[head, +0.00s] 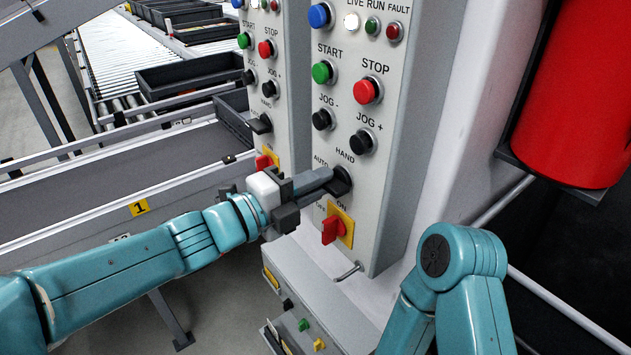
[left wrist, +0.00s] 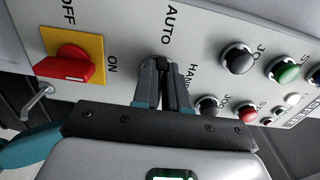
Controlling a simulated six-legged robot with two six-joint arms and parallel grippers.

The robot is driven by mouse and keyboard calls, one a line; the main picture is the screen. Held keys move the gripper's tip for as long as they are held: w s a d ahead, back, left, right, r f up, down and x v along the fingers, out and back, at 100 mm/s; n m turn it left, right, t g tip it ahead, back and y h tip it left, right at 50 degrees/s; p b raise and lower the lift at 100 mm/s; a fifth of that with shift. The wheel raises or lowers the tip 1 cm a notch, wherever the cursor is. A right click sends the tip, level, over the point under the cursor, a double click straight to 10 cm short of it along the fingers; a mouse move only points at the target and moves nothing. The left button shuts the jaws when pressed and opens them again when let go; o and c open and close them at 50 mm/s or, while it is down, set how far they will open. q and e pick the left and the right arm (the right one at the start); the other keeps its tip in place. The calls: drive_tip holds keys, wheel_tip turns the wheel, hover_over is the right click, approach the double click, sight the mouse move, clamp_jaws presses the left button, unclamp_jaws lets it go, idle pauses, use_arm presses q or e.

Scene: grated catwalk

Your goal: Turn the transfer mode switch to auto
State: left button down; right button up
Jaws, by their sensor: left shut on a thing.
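The transfer mode switch (head: 343,181) is a black knob low on the nearer grey control panel, between the labels AUTO and HAND. My left gripper (head: 328,182) reaches it from the left and is shut on the knob. In the left wrist view the two dark fingers (left wrist: 163,82) close around the black switch (left wrist: 163,66), just below the word AUTO. The fingers cover most of the knob, so I cannot tell exactly which way it points. My right gripper is out of view.
A red rotary switch on a yellow plate (head: 333,229) sits just below the mode switch. Push buttons, including a red STOP button (head: 367,91), are above it. A similar panel (head: 290,60) stands behind. A conveyor (head: 130,180) lies left, a red cylinder (head: 580,90) right.

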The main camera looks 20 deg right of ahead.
use_arm(q)
drive_tip(key=shift+r, duration=0.15)
drive_tip(key=c, duration=1.2)
unclamp_jaws()
drive_tip(key=shift+d, duration=0.1)
drive_tip(key=shift+o, duration=0.2)
drive_tip(key=v, duration=1.6)
drive_tip(key=shift+a+b, duration=0.25)
drive_tip(key=shift+b, duration=0.15)
